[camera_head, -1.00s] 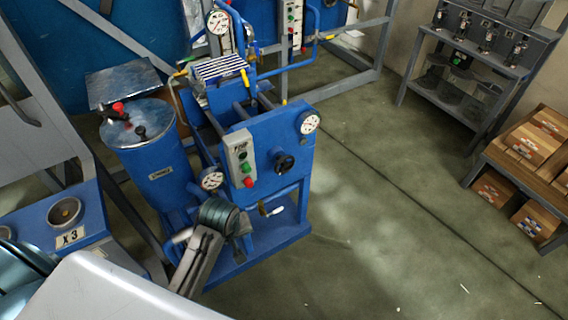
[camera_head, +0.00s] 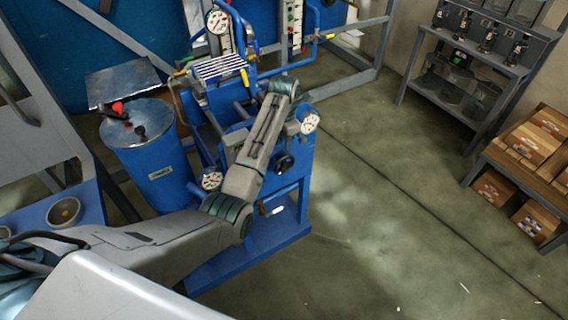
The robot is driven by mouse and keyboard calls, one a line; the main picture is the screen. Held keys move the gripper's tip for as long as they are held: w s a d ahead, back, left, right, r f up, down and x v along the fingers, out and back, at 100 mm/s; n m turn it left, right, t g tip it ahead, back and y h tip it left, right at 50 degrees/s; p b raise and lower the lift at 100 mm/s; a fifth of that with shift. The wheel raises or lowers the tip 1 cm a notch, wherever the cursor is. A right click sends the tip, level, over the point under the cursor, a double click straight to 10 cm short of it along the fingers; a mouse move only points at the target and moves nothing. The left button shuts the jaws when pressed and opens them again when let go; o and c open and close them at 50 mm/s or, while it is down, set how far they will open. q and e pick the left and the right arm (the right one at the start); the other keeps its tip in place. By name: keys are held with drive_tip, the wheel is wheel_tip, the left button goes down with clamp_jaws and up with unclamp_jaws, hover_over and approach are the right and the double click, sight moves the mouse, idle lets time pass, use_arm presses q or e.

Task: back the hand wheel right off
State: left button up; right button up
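The black hand wheel (camera_head: 284,164) sits on the front panel of the blue machine (camera_head: 298,185). My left arm reaches up from the lower left across the machine, its wrist bent down in front of the panel's upper part. My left gripper (camera_head: 294,130) is small and partly lost against the arm, just above the hand wheel. It appears apart from the wheel, and I cannot make out its fingers. My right gripper is not in view.
A round gauge (camera_head: 310,122) is close to the right of my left wrist. Another gauge (camera_head: 211,180) and a blue tank (camera_head: 160,170) are left of the arm. A white-tipped lever (camera_head: 273,211) is below the wheel. The floor (camera_head: 400,220) to the right is clear.

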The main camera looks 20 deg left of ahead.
sight(284, 172)
use_arm(q)
wheel_tip(284, 172, down, 10)
drive_tip(key=shift+f+p, duration=0.2)
drive_tip(key=shift+p, duration=0.3)
clamp_jaws()
